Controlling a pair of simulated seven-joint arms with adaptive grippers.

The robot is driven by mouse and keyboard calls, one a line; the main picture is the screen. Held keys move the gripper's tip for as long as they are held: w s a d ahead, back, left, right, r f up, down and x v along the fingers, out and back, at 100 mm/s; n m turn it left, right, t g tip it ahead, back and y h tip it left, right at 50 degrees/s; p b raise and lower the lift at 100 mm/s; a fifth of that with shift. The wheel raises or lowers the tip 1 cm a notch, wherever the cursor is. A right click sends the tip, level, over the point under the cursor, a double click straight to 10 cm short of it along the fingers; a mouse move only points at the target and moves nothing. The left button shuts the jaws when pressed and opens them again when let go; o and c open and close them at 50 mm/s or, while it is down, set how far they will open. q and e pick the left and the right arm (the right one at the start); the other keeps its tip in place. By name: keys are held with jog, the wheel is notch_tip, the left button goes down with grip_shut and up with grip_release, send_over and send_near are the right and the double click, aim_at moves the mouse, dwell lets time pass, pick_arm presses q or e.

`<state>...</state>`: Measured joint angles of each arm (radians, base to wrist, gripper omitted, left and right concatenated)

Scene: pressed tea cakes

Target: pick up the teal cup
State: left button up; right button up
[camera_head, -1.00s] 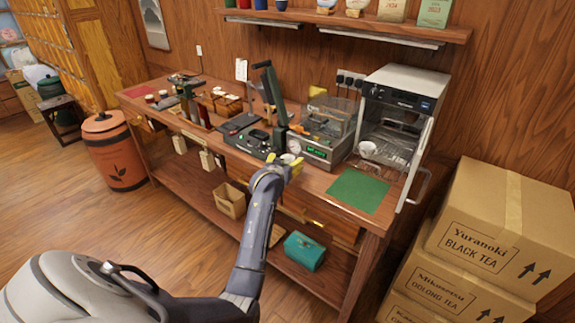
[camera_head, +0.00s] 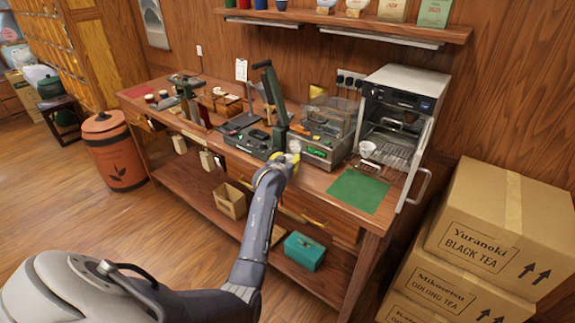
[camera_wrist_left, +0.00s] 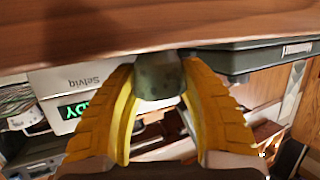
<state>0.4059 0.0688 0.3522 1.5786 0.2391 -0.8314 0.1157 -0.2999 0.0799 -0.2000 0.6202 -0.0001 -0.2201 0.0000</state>
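The cup (camera_wrist_left: 158,78), dull grey-green, shows in the left wrist view between my left gripper's yellow fingertips. My left gripper (camera_wrist_left: 160,72) has a finger against each side of it and looks shut on it. The cup is at or very close to the wooden surface (camera_wrist_left: 100,28), which shows at the top of this upside-down view; I cannot tell if they touch. In the head view my left gripper (camera_head: 290,160) is over the front of the workbench, and the cup is hidden there. My right gripper is not in view.
A machine with a green display (camera_head: 318,153) stands just behind my left gripper. Right of it are a green mat (camera_head: 357,191) and an open-doored oven (camera_head: 403,100) with a white cup (camera_head: 367,148). A dark press (camera_head: 262,143) stands to the left. Stacked cartons (camera_head: 490,235) are at right.

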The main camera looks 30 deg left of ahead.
pick_arm(q)
jog(key=c, duration=0.4)
jog(key=shift+r, duration=0.1)
jog(key=shift+c, duration=0.2)
